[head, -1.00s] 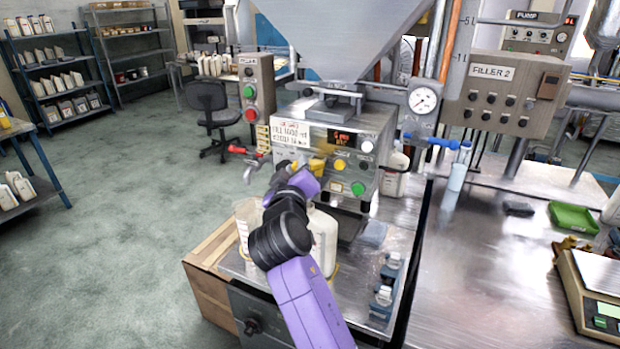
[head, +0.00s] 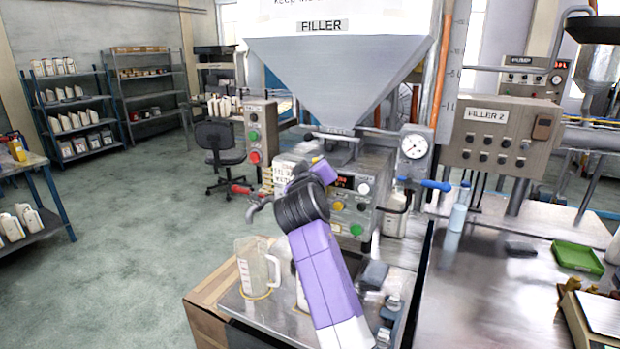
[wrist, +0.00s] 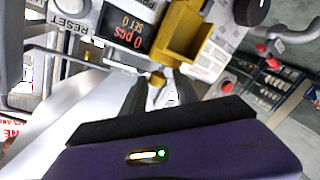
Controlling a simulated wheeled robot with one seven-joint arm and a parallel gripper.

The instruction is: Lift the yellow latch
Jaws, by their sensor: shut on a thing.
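The yellow latch (wrist: 190,32) is on the front of the filler's control box, beside the display (wrist: 128,32), in the wrist view. My gripper (wrist: 154,92) is right at its lower end, with its dark fingers closed on a small yellow part of it. The exact contact is partly hidden by the fingers. In the head view my purple and black arm reaches up in front of the filler's control box (head: 366,206) and covers the latch and the fingertips.
A clear measuring jug (head: 257,268) stands on the metal stand below, left of my arm. Above is the large hopper (head: 340,75). A red-handled tap (head: 241,190) is left of my wrist. A green tray (head: 577,257) lies on the right-hand table.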

